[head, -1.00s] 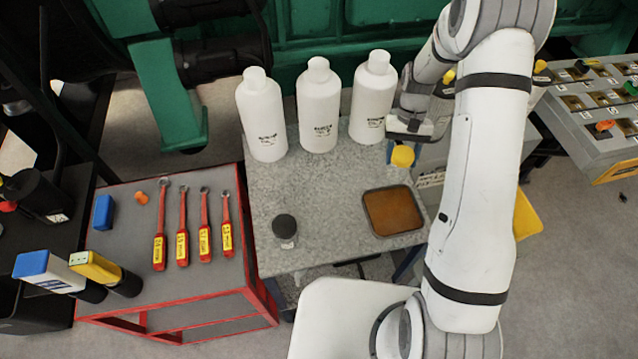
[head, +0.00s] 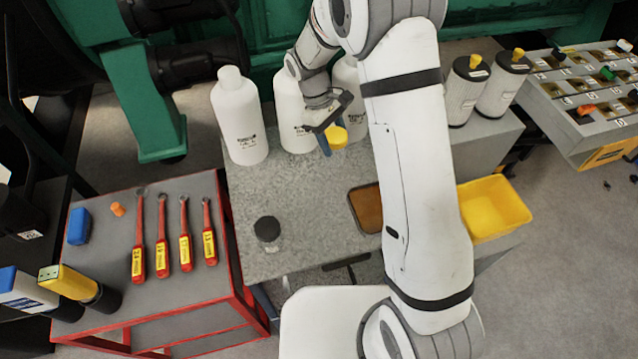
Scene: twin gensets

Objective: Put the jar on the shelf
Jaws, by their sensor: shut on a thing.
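My gripper (head: 328,138) is in front of the white bottles, above the grey speckled bench top (head: 312,213). It is shut on a small yellow-topped thing (head: 338,137) at its fingertips. The fingers and the viewing angle hide most of its body, so I cannot tell its full shape. A small jar with a dark lid (head: 267,229) stands upright on the bench top near its front left, apart from my gripper. I cannot make out for certain which surface is the shelf.
White bottles (head: 239,118) stand along the bench's back edge, close to my gripper. A brown tray (head: 366,207) is partly behind my arm. A red cart (head: 225,300) with wrenches is left. Filters (head: 464,90) and a yellow bin (head: 492,207) are right. The bench's middle is clear.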

